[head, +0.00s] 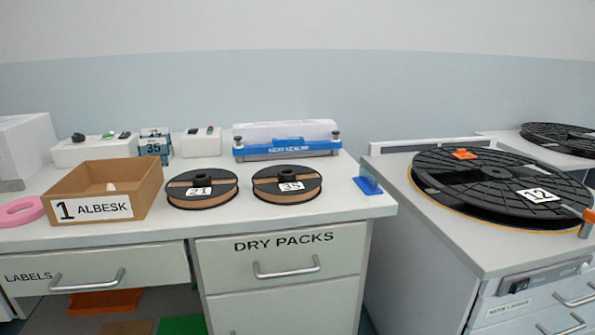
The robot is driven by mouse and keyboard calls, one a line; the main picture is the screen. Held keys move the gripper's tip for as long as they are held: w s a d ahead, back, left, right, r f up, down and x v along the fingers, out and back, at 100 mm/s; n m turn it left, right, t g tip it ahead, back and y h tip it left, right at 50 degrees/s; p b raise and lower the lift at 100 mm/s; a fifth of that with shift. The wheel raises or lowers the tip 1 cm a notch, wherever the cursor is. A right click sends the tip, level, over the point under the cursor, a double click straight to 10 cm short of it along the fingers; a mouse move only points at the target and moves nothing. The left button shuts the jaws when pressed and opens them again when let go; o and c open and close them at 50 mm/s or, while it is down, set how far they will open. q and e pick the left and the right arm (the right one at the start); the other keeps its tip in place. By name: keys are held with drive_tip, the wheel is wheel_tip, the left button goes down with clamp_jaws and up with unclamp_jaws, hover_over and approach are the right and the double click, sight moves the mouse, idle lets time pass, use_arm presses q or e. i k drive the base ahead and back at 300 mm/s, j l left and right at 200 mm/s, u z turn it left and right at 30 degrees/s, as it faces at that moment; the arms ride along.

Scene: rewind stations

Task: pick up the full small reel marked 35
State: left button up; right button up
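Two small black reels with brown tape lie flat side by side on the left counter in the head view. The right one, a small reel (287,194), carries a white tag that looks like 35. The left one, another small reel (201,199), carries a tag that looks like 21. Brown winding shows on both, though how full each is cannot be told for sure. A small blue item marked 35 (154,149) stands at the back of the counter. Neither of my grippers is in view.
A cardboard box marked 1 ALBESK (105,207) and a pink ring (20,211) stand left of the reels. A blue-and-white sealer (287,147) stands behind them, and a blue block (368,185) near the right edge. A large reel marked 12 (470,178) covers the right station.

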sight(288, 184)
drive_tip(key=i+j, duration=0.15)
drive_tip(key=i, duration=0.3)
drive_tip(key=i+j, duration=0.15)
drive_tip(key=i, duration=0.35)
drive_tip(key=k, duration=1.5)
